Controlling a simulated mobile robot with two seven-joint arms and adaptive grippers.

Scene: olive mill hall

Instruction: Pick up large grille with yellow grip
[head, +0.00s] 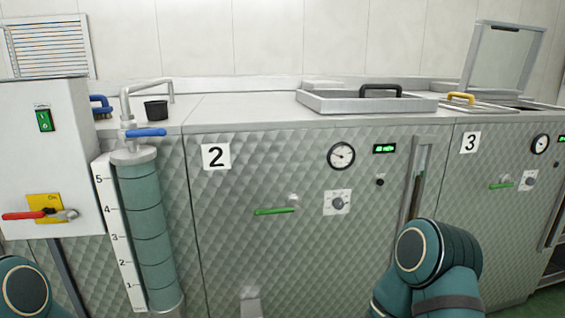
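A yellow grip (461,97) shows on the flat metal grille (487,107) at the right. The grille lies on top of the machine marked 3, close to its left end. Its far right part meets a dark opening in the machine top. Only teal links of my arms show, at the lower left and lower right. Neither of my grippers is in view.
A steel lid with a black handle (381,90) sits on machine 2, left of the grille. A raised lid (504,55) stands behind it. A black cup (156,110) and a blue-handled brush (101,104) are at the left. The middle of machine 2's top is clear.

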